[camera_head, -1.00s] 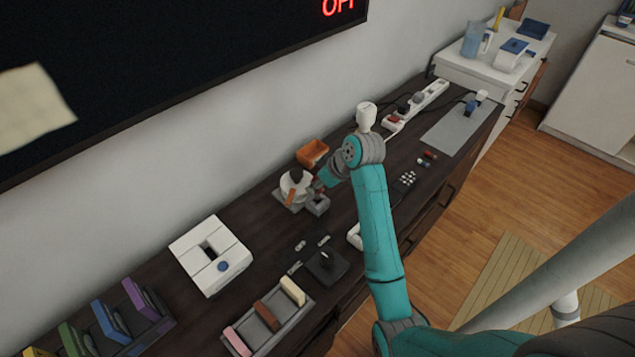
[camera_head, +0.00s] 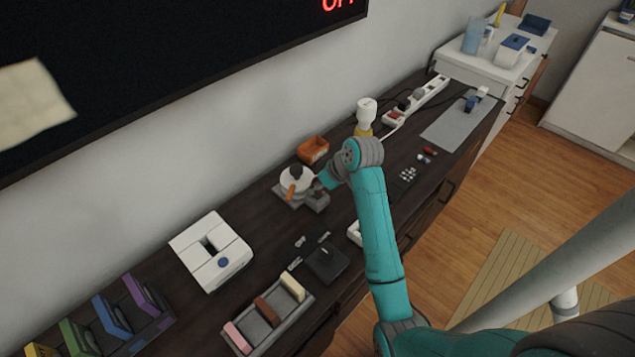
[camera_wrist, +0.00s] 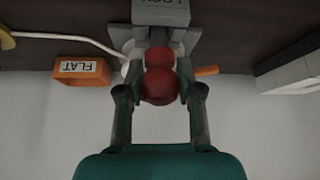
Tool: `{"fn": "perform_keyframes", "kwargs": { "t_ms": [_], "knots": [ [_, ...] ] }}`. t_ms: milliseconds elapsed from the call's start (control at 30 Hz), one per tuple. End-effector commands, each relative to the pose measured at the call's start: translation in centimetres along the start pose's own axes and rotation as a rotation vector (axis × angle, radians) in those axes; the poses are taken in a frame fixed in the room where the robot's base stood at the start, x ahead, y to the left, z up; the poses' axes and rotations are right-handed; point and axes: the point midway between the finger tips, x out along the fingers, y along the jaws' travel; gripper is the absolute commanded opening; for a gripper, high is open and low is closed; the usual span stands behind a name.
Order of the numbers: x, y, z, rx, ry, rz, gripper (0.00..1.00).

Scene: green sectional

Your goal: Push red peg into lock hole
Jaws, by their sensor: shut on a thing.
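The red peg (camera_wrist: 158,82) has a rounded red end and sits between my two gripper fingers in the wrist view. My gripper (camera_wrist: 160,70) is shut on it from both sides. A grey lock block (camera_wrist: 162,14) with lettering on it is just beyond the peg, at the top of the wrist view. The hole is hidden, and I cannot tell how deep the peg is in it. In the head view my wrist is beside the grey lock block (camera_head: 318,203), with the peg hidden there.
An orange bin (camera_head: 313,149) marked "FLAT" stands close behind, also in the wrist view (camera_wrist: 82,72). A white round object with an orange part (camera_head: 296,178) is beside my gripper. A white box (camera_head: 211,252) and a black square base (camera_head: 325,260) stand nearer.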

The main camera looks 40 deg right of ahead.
Motion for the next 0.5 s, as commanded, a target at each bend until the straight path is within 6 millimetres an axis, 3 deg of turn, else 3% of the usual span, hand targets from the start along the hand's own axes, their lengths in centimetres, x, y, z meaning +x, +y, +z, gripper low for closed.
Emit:
{"fn": "perform_keyframes", "kwargs": {
  "t_ms": [500],
  "knots": [
    [0.94, 0.01, 0.58, 0.000, 0.000, 0.000, 0.02]
  ]
}}
